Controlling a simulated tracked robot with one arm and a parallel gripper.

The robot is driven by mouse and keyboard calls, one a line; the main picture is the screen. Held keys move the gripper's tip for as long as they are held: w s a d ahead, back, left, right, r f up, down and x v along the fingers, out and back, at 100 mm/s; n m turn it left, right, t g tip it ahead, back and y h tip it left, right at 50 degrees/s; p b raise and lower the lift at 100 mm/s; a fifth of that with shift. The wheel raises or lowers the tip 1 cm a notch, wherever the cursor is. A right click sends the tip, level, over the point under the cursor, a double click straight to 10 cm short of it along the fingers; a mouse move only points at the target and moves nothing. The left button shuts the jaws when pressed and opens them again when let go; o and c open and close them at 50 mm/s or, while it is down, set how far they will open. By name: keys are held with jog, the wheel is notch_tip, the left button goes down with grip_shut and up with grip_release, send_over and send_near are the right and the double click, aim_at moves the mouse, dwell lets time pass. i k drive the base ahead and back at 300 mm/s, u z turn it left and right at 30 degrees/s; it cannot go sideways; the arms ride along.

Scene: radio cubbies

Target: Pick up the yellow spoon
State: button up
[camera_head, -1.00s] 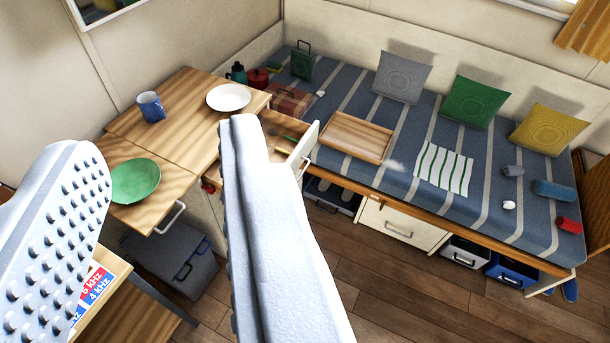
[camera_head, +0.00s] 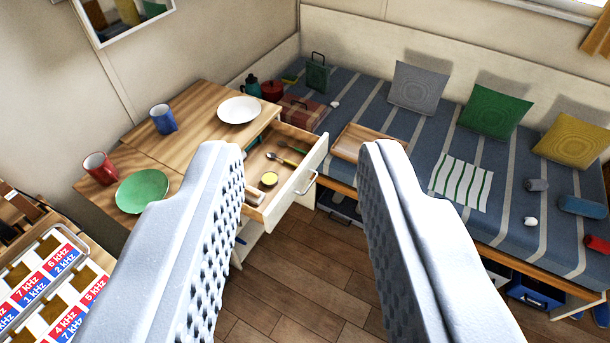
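A small spoon (camera_head: 282,159), yellowish as far as its size lets me tell, lies in the open drawer (camera_head: 306,181) of the wooden table. A green utensil (camera_head: 293,147) lies just behind it. A round yellow-topped tin (camera_head: 269,179) is in the drawer nearer to me. My gripper (camera_head: 300,150) is open and empty, with its two ridged fingers wide apart. The drawer shows between the fingertips, farther off than they are. The left finger hides part of the drawer's left side.
The table holds a white plate (camera_head: 239,110), a blue mug (camera_head: 163,119), a red mug (camera_head: 100,167) and a green plate (camera_head: 142,190). A rack with kHz labels (camera_head: 50,280) stands at lower left. A striped bed (camera_head: 520,190) with a wooden tray (camera_head: 366,141) fills the right. Wooden floor (camera_head: 300,270) is clear.

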aim_at(273, 155)
jog(key=i, duration=1)
